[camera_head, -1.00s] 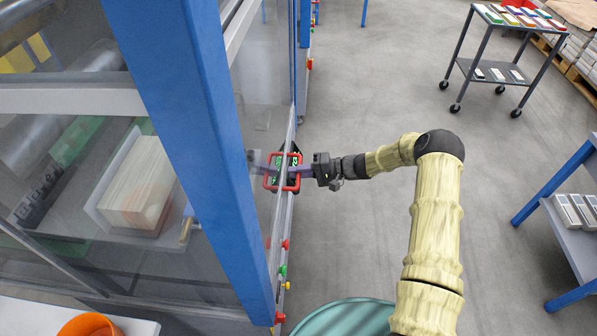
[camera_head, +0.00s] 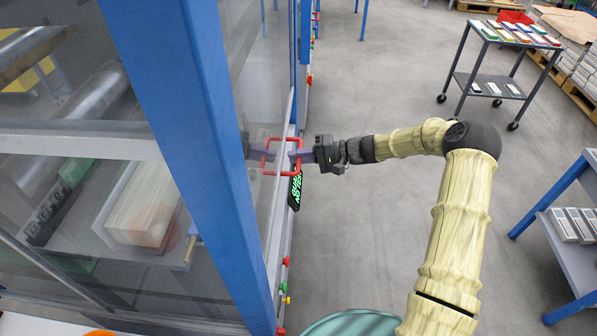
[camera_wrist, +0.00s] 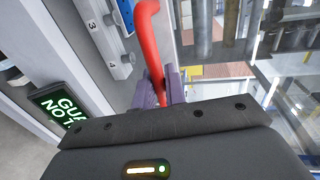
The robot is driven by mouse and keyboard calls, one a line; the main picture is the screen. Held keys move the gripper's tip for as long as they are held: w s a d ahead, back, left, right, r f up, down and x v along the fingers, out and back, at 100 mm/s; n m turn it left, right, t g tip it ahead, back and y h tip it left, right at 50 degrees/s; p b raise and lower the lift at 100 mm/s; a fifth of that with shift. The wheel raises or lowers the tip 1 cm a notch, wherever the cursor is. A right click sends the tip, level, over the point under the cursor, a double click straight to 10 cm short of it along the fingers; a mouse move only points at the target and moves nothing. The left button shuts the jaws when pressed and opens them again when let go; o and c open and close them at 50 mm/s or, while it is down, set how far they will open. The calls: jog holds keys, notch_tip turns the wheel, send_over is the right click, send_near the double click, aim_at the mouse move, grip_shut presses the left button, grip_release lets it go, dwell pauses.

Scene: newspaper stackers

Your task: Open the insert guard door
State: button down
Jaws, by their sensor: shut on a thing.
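The red loop handle (camera_head: 268,171) is on the side of the clear-paned insert guard door (camera_head: 262,95), on the machine's right side. My gripper (camera_head: 297,157) reaches it from the right, and its purple fingers are closed around the handle's bar. In the wrist view the red handle (camera_wrist: 150,45) runs down between the fingers (camera_wrist: 160,88), which hide its lower part. A black display with green letters (camera_head: 296,189) sits just below the handle. It also shows at the left of the wrist view (camera_wrist: 68,110), with its text partly cut off.
A blue post (camera_head: 190,150) stands left of the handle. Coloured buttons (camera_head: 285,275) line the machine's edge below. A grey cart (camera_head: 490,70) stands at the back right, and a blue-legged table (camera_head: 570,240) at the right. The floor between is clear.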

jog(key=p, duration=0.9)
send_near(276, 50)
jog(key=x, duration=0.5)
jog(key=shift+w, duration=0.3)
jog(key=c, duration=1.5)
grip_release()
jog(key=shift+c, duration=0.2)
jog(key=b+v, duration=0.3)
jog(key=v, duration=1.4)
jog(key=shift+d+b, duration=0.2)
jog(key=shift+b, duration=0.2)
